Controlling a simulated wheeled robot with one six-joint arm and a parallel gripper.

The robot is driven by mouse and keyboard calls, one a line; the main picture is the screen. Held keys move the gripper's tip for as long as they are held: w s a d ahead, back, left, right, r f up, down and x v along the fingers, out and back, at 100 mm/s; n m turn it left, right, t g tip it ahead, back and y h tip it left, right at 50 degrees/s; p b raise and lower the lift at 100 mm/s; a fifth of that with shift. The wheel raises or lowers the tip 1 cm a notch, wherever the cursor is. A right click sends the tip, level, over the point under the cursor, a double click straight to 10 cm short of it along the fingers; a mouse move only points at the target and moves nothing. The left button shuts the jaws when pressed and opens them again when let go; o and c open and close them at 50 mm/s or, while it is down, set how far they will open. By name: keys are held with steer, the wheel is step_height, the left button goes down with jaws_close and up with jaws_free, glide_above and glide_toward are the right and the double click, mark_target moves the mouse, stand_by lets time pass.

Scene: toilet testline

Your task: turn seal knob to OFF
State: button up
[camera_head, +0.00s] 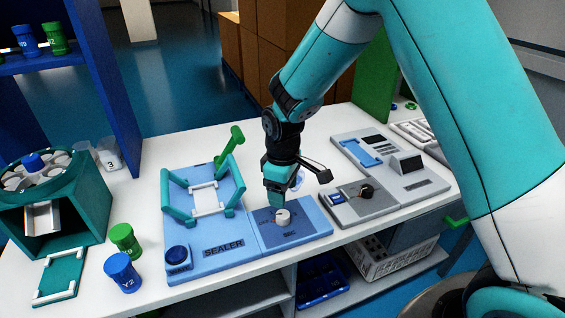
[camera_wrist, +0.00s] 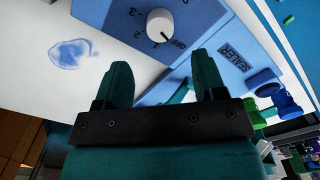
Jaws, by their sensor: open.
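The seal knob (camera_head: 283,216) is a small white round knob on the blue panel (camera_head: 305,234) at the right of the sealer. In the wrist view the knob (camera_wrist: 160,25) sits at the top, beyond the fingertips, with numbers and an OFF label around its lower side. A dark mark shows at its lower edge, near OFF; I cannot tell its exact setting. My gripper (camera_head: 276,198) is above and close to the knob in the head view. Its two teal fingers (camera_wrist: 163,70) are apart in the wrist view, with nothing between them.
The blue sealer (camera_head: 207,244) with its teal frame and green lever (camera_head: 230,147) stands left of the knob. A grey device with a black knob (camera_head: 366,192) stands to the right. Blue and green jars (camera_head: 122,272) and a teal carousel box (camera_head: 68,205) are at the left.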

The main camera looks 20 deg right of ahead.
step_height(320, 180, up, 9)
steer(key=shift+r, duration=0.15)
stand_by(0.4)
